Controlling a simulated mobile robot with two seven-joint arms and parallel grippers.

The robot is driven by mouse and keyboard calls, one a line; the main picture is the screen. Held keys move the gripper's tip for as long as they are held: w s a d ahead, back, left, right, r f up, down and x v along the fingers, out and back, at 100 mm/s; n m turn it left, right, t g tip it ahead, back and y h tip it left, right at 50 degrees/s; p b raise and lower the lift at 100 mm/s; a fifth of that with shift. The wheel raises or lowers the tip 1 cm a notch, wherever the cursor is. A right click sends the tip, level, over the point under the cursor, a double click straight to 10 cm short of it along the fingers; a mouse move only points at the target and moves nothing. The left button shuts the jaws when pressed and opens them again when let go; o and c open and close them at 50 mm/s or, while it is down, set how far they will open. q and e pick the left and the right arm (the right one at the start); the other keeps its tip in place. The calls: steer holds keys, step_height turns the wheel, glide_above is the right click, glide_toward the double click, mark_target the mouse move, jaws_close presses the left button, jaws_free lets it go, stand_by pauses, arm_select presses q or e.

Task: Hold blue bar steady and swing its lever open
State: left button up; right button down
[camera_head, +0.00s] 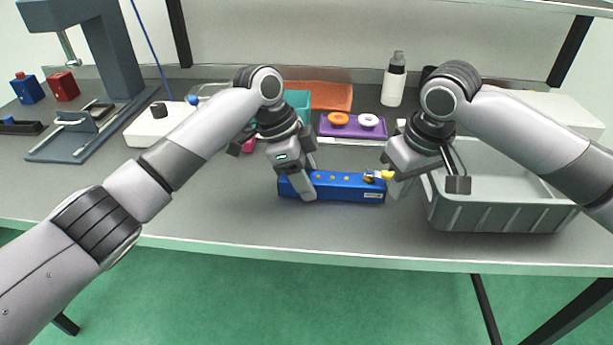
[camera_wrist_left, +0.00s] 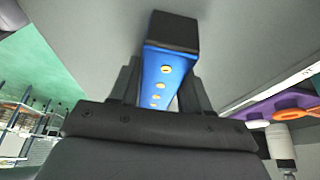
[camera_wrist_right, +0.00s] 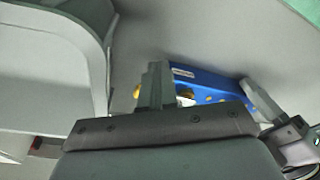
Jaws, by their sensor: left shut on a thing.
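The blue bar (camera_head: 345,186) lies on the grey table with a row of brass-coloured dots on top and a dark end block, seen in the left wrist view (camera_wrist_left: 172,32). My left gripper (camera_head: 303,188) is shut across the bar near its left end. The lever (camera_head: 372,175) is at the bar's right end, with a yellow knob (camera_head: 388,175). My right gripper (camera_head: 397,188) is beside the knob. In the right wrist view its fingers (camera_wrist_right: 156,85) are together, with the knob (camera_wrist_right: 137,92) just beside them. The fingers partly hide the lever.
A grey crate (camera_head: 500,218) stands close at the right, below my right arm. Behind the bar are a purple tray (camera_head: 353,128) with two rings, a teal bin (camera_head: 297,101) and a white bottle (camera_head: 394,80). A press (camera_head: 100,60) stands at the left. The table in front is clear.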

step_height(320, 180, up, 7)
steer(key=s, duration=0.1)
steer(key=shift+a, duration=0.3)
stand_by(0.7)
arm_select(q)
steer(key=o, duration=1.2)
